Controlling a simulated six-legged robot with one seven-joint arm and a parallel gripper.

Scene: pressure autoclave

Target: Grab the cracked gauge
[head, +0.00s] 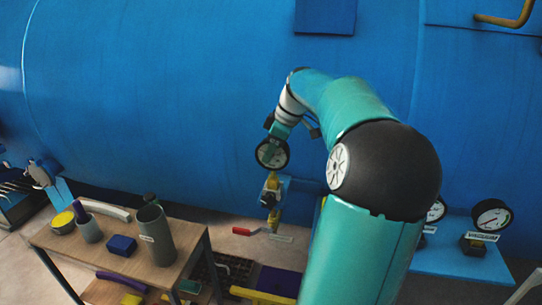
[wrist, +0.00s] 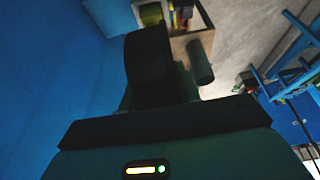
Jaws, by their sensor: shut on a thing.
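A round gauge (head: 272,153) with a dark rim and pale face is in the middle of the head view, in front of the blue vessel. A crack cannot be made out at this size. My gripper (head: 275,138) is shut on this gauge from above and behind. In the wrist view the gauge (wrist: 147,65) is a dark disc seen nearly edge-on against my gripper.
A wooden bench (head: 185,240) at lower left holds a grey canister (head: 155,236), a blue block (head: 122,245) and a cup (head: 88,229). Another gauge (head: 492,215) stands on a blue shelf (head: 455,262) at right. The vessel wall (head: 190,110) is close behind my gripper.

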